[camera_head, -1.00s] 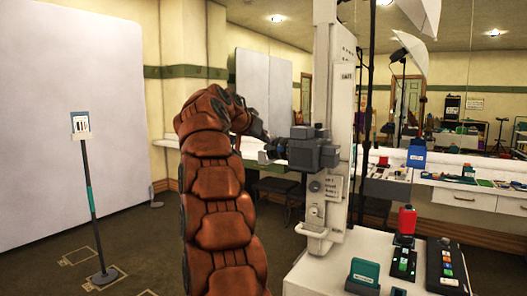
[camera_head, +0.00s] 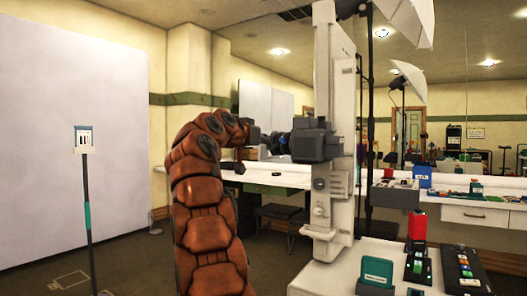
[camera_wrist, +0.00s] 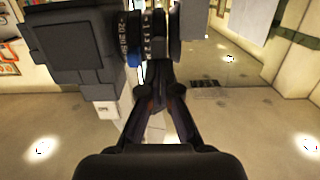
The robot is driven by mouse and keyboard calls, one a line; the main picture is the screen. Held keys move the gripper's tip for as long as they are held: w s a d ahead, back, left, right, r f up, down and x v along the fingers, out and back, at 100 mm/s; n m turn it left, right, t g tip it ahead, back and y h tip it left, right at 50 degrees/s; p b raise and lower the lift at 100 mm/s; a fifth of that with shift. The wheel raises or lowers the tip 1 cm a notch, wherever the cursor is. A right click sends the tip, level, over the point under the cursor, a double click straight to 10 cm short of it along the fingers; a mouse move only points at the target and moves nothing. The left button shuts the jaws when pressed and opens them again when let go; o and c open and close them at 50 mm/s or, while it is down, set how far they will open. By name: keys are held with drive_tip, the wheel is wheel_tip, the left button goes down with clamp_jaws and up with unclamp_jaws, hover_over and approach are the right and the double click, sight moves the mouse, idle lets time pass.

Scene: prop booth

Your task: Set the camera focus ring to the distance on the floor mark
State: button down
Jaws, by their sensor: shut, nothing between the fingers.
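The dark camera (camera_head: 315,146) sits on the white column, with its lens (camera_head: 277,143) pointing left. In the wrist view, the camera body (camera_wrist: 72,45) is at upper left, and the lens ring with white numbers (camera_wrist: 132,35) is at top middle. A blue mark (camera_wrist: 134,60) is on the ring's edge. My gripper (camera_wrist: 158,84) is shut and empty, its fingertips close to the lens in the picture; I cannot tell whether they touch it. In the head view my arm hides most of it. A sign with black bars (camera_head: 84,138) stands at left; its writing is unreadable.
The white column (camera_head: 336,130) carries the camera. Below it, a white table holds a green box (camera_head: 377,270), a red-topped item (camera_head: 417,226) and a button panel (camera_head: 465,270). A large white panel (camera_head: 60,80) stands at left. Open floor lies between.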

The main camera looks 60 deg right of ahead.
drive_tip(key=shift+f+h+b, duration=0.3)
drive_tip(key=shift+f+b, duration=0.1)
drive_tip(key=shift+b, duration=0.5)
drive_tip(key=shift+r, duration=0.2)
drive_tip(key=a+r, duration=0.4)
drive_tip(key=a, duration=0.6)
drive_tip(key=shift+s+a, duration=0.25)
drive_tip(key=shift+a, duration=0.15)
drive_tip(key=shift+r, duration=0.15)
